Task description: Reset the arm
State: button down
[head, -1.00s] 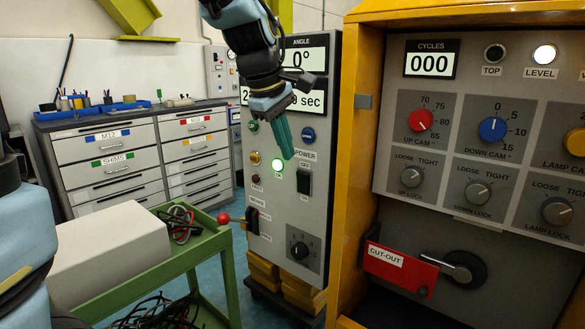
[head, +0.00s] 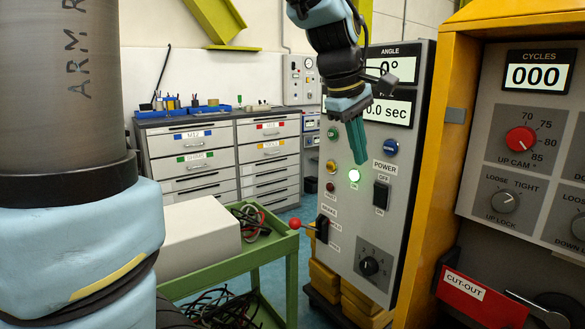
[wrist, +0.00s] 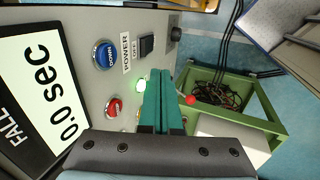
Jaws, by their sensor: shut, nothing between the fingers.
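My gripper (head: 357,143), with teal fingers, is shut and empty in front of the grey control panel (head: 400,255). In the wrist view its fingers (wrist: 157,90) point at the panel beside a lit green lamp (wrist: 141,84); I cannot tell whether they touch it. The panel displays show 0° (head: 388,71) and 0.0 sec (head: 388,109). A blue DOWN button (head: 390,147), a green UP button (head: 332,134) and a black power switch (head: 381,194) are on it. A red-knobbed lever (head: 295,223) sticks out at the panel's left. My grey arm link lettered "ARM R" (head: 60,80) fills the left.
A yellow cabinet (head: 440,170) with dials and a red CUT-OUT bar (head: 475,298) stands at the right. A green cart (head: 255,262) with a white box (head: 200,235) and cables stands in front. Grey drawers (head: 225,155) are behind.

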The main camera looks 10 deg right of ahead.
jog(key=w+a+f+m+y, duration=0.2)
jog(key=a+f+m, duration=0.1)
jog(key=a+f, duration=0.95)
jog(key=s+a+f+m, duration=0.2)
jog(key=a+f, duration=0.1)
jog(key=a, duration=0.4)
jog(key=s+a+f+m+y, duration=0.1)
jog(key=s+a+f, duration=0.2)
jog(key=a, duration=0.4)
jog(key=shift+f+m+g+y, duration=0.3)
jog(key=shift+f+m, duration=0.1)
jog(key=shift+f, duration=0.3)
